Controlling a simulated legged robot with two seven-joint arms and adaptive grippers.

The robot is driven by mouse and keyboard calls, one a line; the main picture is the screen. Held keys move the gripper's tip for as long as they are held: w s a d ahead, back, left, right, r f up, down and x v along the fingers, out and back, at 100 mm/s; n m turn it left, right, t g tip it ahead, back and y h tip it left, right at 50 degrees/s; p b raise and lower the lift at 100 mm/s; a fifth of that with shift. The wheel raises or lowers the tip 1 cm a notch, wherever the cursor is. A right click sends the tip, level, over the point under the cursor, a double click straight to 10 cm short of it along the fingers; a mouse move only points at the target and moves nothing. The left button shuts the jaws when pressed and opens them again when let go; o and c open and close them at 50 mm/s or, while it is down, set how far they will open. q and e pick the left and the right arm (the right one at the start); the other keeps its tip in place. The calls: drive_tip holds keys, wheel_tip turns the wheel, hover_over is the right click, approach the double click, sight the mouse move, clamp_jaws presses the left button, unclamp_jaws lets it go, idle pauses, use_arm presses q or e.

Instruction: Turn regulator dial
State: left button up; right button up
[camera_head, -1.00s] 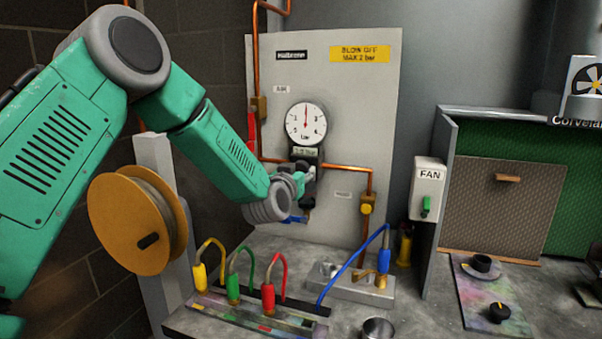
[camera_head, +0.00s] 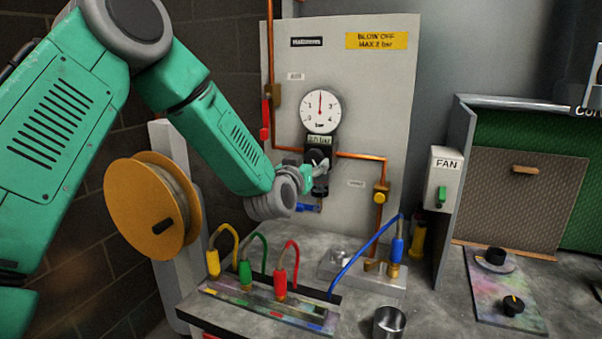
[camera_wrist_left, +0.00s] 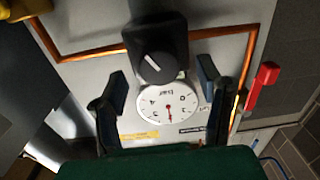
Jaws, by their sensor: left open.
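The black regulator (camera_head: 320,144) hangs on the grey panel under a round white gauge (camera_head: 320,112), whose needle points nearly straight up. The regulator's dark round dial (camera_wrist_left: 157,68) with a white mark faces my wrist camera. The gauge also shows there (camera_wrist_left: 167,104), upside down. My left gripper (camera_head: 314,174) is at the regulator and partly covers its lower part. In the left wrist view its two fingers (camera_wrist_left: 162,80) are spread wide, one on each side of the dial, with visible gaps. The gripper holds nothing. My right gripper is not in view.
A red lever (camera_head: 265,118) is at left. Coloured hose fittings (camera_head: 281,283) stand on the bench below. An orange reel (camera_head: 150,212) is at left, a FAN switch box (camera_head: 443,180) at right.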

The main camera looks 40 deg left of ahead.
use_arm(q)
drive_tip(key=v, duration=0.8)
drive_tip(key=shift+s+f, duration=0.1)
